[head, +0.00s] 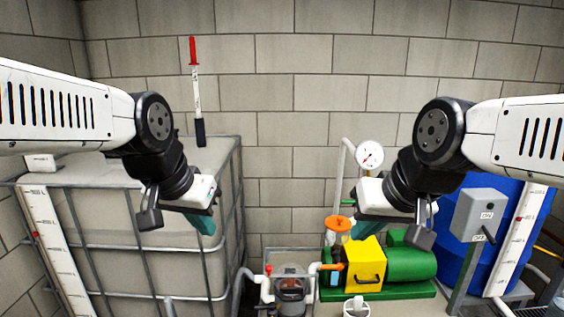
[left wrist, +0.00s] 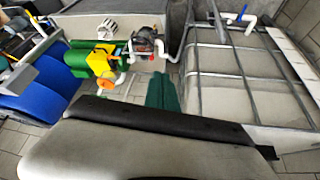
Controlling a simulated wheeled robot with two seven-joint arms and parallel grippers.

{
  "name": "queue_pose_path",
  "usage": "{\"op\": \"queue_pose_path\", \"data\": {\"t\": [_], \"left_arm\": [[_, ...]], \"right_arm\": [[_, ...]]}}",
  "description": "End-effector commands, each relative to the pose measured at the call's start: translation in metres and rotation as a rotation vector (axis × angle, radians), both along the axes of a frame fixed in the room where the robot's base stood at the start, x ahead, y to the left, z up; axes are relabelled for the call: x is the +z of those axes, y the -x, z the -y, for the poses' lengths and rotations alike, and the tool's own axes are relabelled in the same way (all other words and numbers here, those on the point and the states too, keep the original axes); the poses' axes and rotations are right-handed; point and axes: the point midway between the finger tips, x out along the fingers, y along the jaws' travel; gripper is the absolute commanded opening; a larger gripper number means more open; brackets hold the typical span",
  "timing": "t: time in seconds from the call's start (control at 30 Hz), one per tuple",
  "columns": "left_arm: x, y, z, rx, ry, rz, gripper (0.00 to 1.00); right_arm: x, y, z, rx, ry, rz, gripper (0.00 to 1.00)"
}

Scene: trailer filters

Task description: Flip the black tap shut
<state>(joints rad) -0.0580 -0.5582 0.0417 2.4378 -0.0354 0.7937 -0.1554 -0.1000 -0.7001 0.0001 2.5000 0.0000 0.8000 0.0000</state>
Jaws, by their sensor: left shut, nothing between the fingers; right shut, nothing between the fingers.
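I cannot make out a black tap in either view. My left gripper (head: 203,223) is shut and empty, with teal fingertips, in the air in front of the caged tank's right side. Its teal fingers (left wrist: 164,92) also show in the left wrist view. A blue-handled valve (left wrist: 238,16) shows on white pipe beside the tank in the left wrist view. An orange round handle (head: 338,223) stands by the pump.
A caged grey tank (head: 115,265) fills the left, with a red-topped stick (head: 196,90) on it. A green motor (head: 410,264), a pressure gauge (head: 369,155), a blue drum (head: 475,255) and a grey switch box (head: 478,213) stand right. A clear-bodied filter (head: 291,285) sits low centre.

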Motion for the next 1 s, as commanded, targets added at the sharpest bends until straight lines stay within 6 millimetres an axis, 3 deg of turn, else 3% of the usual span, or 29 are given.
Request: {"op": "queue_pose_path", "data": {"t": [0.13,0.33,0.47,0.57,0.77,1.0], "left_arm": [[0.007,0.023,0.002,0.11,0.102,0.034,0.0],[0.008,0.03,0.003,0.149,0.142,0.041,0.37],[0.007,0.024,0.003,0.16,0.146,0.018,0.37],[0.004,0.011,0.004,0.187,0.16,-0.046,0.37],[-0.015,-0.039,0.007,0.287,0.232,-0.265,0.37],[-0.062,-0.103,0.007,0.414,0.36,-0.537,0.37]], "right_arm": [[0.0,0.0,0.0,0.0,0.0,0.0,0.0],[0.0,0.0,0.0,0.0,0.0,0.0,0.0],[0.0,0.0,0.0,0.0,0.0,0.0,0.0],[0.0,0.0,0.0,0.0,0.0,0.0,0.0],[0.0,0.0,0.0,0.0,0.0,0.0,0.0],[0.0,0.0,0.0,0.0,0.0,0.0,0.0]]}}
